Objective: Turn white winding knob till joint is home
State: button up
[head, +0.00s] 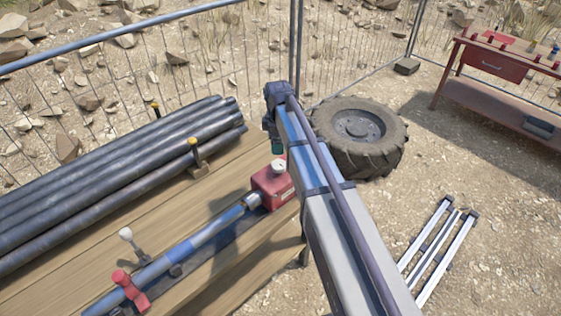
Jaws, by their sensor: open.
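A white knob (278,166) sits on top of a red block (270,188) at the right end of the wooden bench. A blue pipe (192,244) lies on a dark rail and runs from the lower left up to the block. A light metal collar (250,201) marks the joint between pipe and block; any small gap there is too small to tell. My arm reaches up past the right of the block, and its end bends down. My gripper (277,148) is open and empty, just above and behind the white knob, apparently not touching it. Its fingertips are small here.
A pale-topped lever (126,235) and a red clamp (130,290) stand along the pipe. Dark pipes (120,150) lie stacked behind, held by yellow-topped posts (193,145). A tyre (360,135) lies beyond my arm. A wire fence stands behind. The space above the pipe is clear.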

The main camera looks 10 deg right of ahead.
aim_at(279, 163)
notch_tip(279, 163, down, 11)
jog(key=b, duration=1)
jog(key=shift+d, duration=0.1)
jog(key=shift+r, duration=0.15)
jog(key=c, duration=0.9)
